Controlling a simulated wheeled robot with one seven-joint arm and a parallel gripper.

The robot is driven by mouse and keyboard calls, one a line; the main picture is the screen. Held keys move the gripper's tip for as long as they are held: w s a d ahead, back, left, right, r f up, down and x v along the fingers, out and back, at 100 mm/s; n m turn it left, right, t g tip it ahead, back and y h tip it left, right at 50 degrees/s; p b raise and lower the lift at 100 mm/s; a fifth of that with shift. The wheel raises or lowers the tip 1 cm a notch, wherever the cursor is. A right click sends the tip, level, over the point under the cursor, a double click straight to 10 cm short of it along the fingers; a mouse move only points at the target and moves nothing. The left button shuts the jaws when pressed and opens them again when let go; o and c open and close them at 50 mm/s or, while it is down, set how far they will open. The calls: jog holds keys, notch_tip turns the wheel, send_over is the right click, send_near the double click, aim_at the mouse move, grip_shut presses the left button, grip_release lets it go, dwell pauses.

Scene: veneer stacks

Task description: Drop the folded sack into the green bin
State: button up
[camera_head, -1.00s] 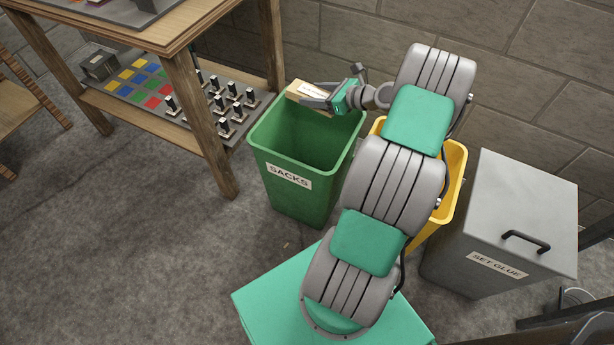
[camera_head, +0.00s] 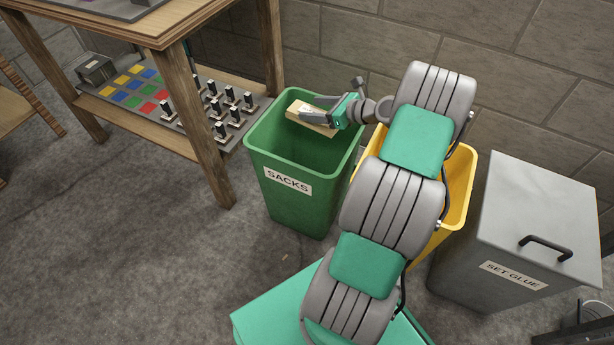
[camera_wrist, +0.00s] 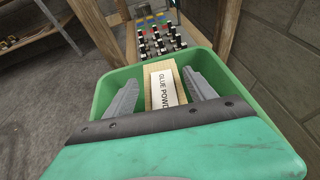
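The folded sack is a pale tan block with a white label (camera_head: 313,118). It is over the mouth of the green bin (camera_head: 303,205), which is labelled SACKS, near its back rim. In the wrist view the sack (camera_wrist: 163,85) reads "GLUE POWD" and lies between the two grey fingers of my gripper (camera_wrist: 162,84). Narrow gaps show between the fingers and the sack's sides, so my gripper looks open around it. In the head view my gripper (camera_head: 322,108) reaches in from the right above the bin. The sack's underside is hidden.
A yellow bin (camera_head: 459,185) stands right of the green bin, partly behind my arm. A grey lidded box (camera_head: 535,205) labelled SET GLUE is further right. A wooden table (camera_head: 212,160) with a lower shelf stands close on the left. A block wall is behind.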

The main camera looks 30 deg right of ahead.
jog(key=o, duration=0.4)
jog(key=shift+c, duration=0.2)
jog(key=p+v, duration=0.2)
jog(key=v, duration=0.5)
jog(key=shift+s+d+r+p, duration=0.1)
jog(key=shift+s+r+p, duration=0.05)
jog(key=shift+s+p, duration=0.15)
